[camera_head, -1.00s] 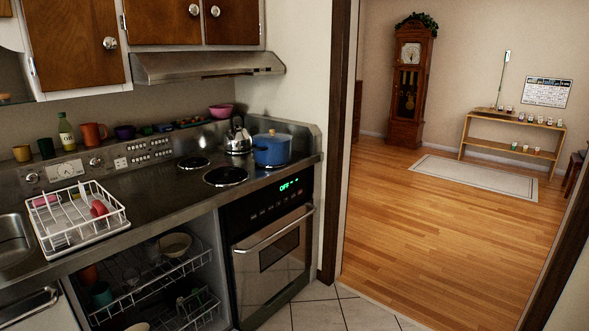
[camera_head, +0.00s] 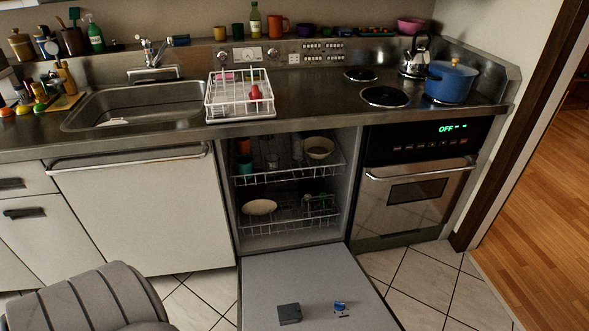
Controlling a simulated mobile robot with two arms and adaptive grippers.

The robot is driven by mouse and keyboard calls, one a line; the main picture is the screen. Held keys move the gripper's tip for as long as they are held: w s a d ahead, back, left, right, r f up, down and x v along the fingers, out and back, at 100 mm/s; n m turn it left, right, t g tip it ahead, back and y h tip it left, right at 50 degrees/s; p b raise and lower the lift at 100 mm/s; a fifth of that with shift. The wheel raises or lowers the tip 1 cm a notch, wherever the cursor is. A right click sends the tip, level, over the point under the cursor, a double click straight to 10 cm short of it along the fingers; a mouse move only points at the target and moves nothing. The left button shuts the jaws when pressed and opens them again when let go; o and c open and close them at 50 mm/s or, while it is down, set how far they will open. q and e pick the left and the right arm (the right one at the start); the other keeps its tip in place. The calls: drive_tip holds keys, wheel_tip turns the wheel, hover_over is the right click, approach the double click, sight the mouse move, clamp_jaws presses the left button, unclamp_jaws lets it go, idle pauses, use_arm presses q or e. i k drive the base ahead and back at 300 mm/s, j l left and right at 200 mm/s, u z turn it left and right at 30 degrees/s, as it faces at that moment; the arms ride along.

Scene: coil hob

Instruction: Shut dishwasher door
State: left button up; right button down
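The dishwasher (camera_head: 240,215) stands open under the counter, between a white cabinet front and the oven. Its grey door (camera_head: 300,275) is lowered flat toward me, with its near end cut off by the bottom of the view. The upper rack (camera_head: 290,174) holds cups and a bowl (camera_head: 319,147). The lower rack (camera_head: 290,225) holds a pale dish (camera_head: 259,207) and green items. Both racks appear to be inside the cavity. Neither of my grippers shows.
The oven (camera_head: 415,195) stands right of the dishwasher, with a bar handle. A white panel with a long handle (camera_head: 130,157) is to the left. The counter above bears a dish rack (camera_head: 240,106) and sink. Tiled floor (camera_head: 410,285) is clear right of the door.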

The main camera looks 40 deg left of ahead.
sight(315, 277)
drive_tip(key=i+l+u, duration=0.1)
drive_tip(key=l+u, duration=0.15)
drive_tip(key=u, duration=0.15)
drive_tip(key=i+l+u, duration=0.1)
drive_tip(key=l+u, duration=0.5)
drive_tip(key=u, duration=0.15)
